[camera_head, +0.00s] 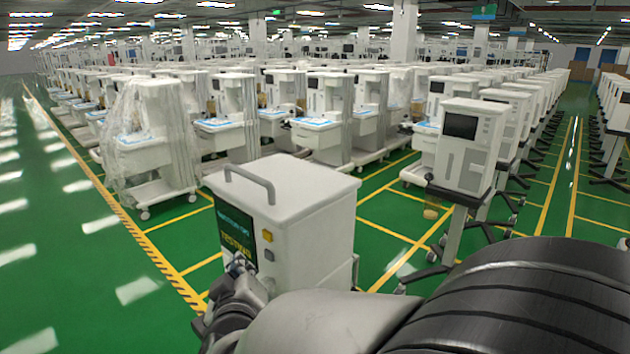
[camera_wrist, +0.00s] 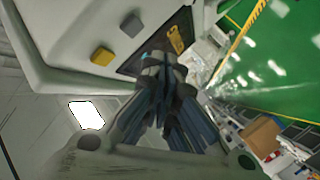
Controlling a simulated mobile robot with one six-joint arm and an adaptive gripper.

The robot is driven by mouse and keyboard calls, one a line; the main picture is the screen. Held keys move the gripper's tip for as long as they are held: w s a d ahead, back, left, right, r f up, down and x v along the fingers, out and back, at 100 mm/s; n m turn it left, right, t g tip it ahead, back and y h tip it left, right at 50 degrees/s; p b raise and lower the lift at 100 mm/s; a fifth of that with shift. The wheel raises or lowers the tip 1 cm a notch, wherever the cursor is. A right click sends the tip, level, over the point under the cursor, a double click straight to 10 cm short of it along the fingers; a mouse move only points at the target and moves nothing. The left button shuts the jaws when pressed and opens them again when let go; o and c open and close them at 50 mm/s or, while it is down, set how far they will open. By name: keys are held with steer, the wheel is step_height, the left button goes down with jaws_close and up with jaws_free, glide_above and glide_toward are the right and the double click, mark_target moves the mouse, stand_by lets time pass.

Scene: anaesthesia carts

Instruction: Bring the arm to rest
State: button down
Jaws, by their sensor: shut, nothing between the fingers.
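My gripper (camera_head: 240,264) is at the lower middle of the head view, in front of the panel side of a white boxy machine (camera_head: 315,212). In the wrist view my gripper (camera_wrist: 164,62) has its fingers together with nothing between them. The fingertips overlap the lower edge of the machine's dark screen (camera_wrist: 176,42); I cannot tell whether they touch it. My arm reaches in from the lower right of the head view.
The machine has a top handle (camera_head: 250,182), a yellow button (camera_head: 267,236) and a grey button (camera_head: 269,255). Its screen (camera_head: 236,228) reads "TESTING" in part. Rows of carts (camera_head: 465,145) stand behind and to the right. Green floor (camera_head: 70,260) is open at the left.

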steer(key=s+d+f+m+g+h+b, duration=0.1)
steer(key=s+d+f+m+g, duration=0.3)
steer(key=s+d, duration=0.9)
steer(key=s+d+f+m+g+h+b, duration=0.2)
steer(key=s+d+f+m+g+b, duration=0.2)
steer(key=s+d, duration=1)
steer(key=d+f+m+g, duration=0.1)
steer(key=d+g, duration=0.1)
steer(key=d, duration=0.1)
steer(key=shift+d+f+m+g+b, duration=0.2)
steer(key=shift+d+m+g+b, duration=0.1)
stand_by(1.9)
steer(key=shift+f, duration=0.1)
